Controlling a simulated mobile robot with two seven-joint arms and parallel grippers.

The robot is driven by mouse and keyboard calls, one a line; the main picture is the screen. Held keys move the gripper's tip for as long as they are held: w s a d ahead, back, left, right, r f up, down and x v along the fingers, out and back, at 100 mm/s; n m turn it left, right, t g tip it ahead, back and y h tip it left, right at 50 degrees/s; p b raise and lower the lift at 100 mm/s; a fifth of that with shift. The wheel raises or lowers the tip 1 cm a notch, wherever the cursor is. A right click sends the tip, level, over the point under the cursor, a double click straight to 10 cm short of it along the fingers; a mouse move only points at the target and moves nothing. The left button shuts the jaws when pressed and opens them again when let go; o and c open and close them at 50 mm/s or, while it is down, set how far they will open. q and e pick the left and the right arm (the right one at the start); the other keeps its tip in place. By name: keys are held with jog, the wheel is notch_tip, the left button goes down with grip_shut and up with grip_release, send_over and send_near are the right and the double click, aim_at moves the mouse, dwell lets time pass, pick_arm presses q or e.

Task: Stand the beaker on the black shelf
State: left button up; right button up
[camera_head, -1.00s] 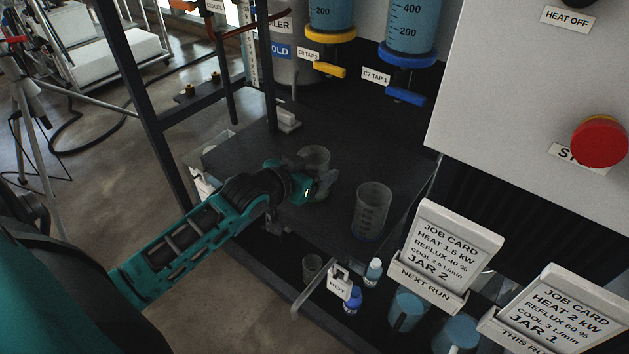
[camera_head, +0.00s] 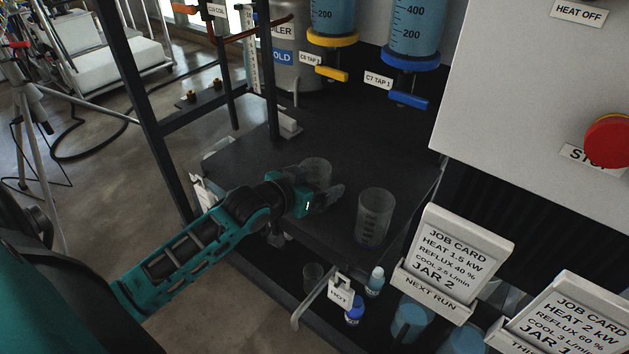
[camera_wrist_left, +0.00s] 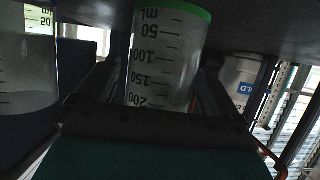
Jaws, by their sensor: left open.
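A clear beaker (camera_head: 316,171) stands upright on the black shelf (camera_head: 248,150). In the left wrist view the beaker (camera_wrist_left: 165,55) shows a green band at its base end, against the dark shelf surface, and a 50 to 200 mL scale. My left gripper (camera_head: 321,181) is open around the beaker, one finger on each side. Its near finger hides part of the beaker, and contact with the fingers cannot be made out. A second, larger clear beaker (camera_head: 374,216) stands to the right on the same shelf. My right gripper is not in view.
Blue-filled cylinders with a yellow tap (camera_head: 331,73) and a blue tap (camera_head: 408,99) hang behind. A dark upright post (camera_head: 160,120) stands left of my arm. Small bottles (camera_head: 355,308) and job-card stands (camera_head: 455,262) sit lower, in front. The shelf's back part is clear.

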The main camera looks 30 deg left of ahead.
pick_arm(q)
jog(key=shift+r, duration=0.1)
jog(key=shift+s+r, duration=0.15)
jog(key=shift+s, duration=0.05)
jog(key=d+p+v, duration=0.1)
jog(key=p+v, duration=0.2)
jog(key=v, duration=0.8)
jog(key=s+d+f+m+g+h, duration=0.1)
jog(key=s+d+f, duration=0.1)
jog(key=d+f, duration=0.3)
jog(key=s+d+f+m+g+h, duration=0.1)
jog(key=s+d+f, duration=0.2)
jog(key=d, duration=0.7)
jog(key=shift+s+f+g, duration=0.25)
jog(key=shift+f+g, duration=0.15)
jog(key=shift+f, duration=0.6)
